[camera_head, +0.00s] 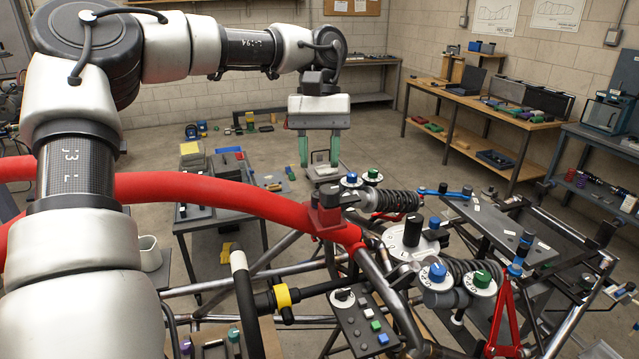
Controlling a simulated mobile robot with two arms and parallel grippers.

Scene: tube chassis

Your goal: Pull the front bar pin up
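A thick red curved bar (210,190) crosses the left half and ends at a red block (325,222) on the tube chassis (371,285). A small dark piece (330,194) stands on top of the block; it may be the front bar pin, but I cannot tell for sure. My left gripper (319,163) points down in the upper middle of the picture. My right gripper is not in view.
Blue and green knobs (438,272), a black coil shock (398,201) and a control box (362,322) crowd the chassis right of the bar. A small table (205,222) stands behind the bar. Workbenches (470,114) line the walls. Open floor lies beyond the chassis.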

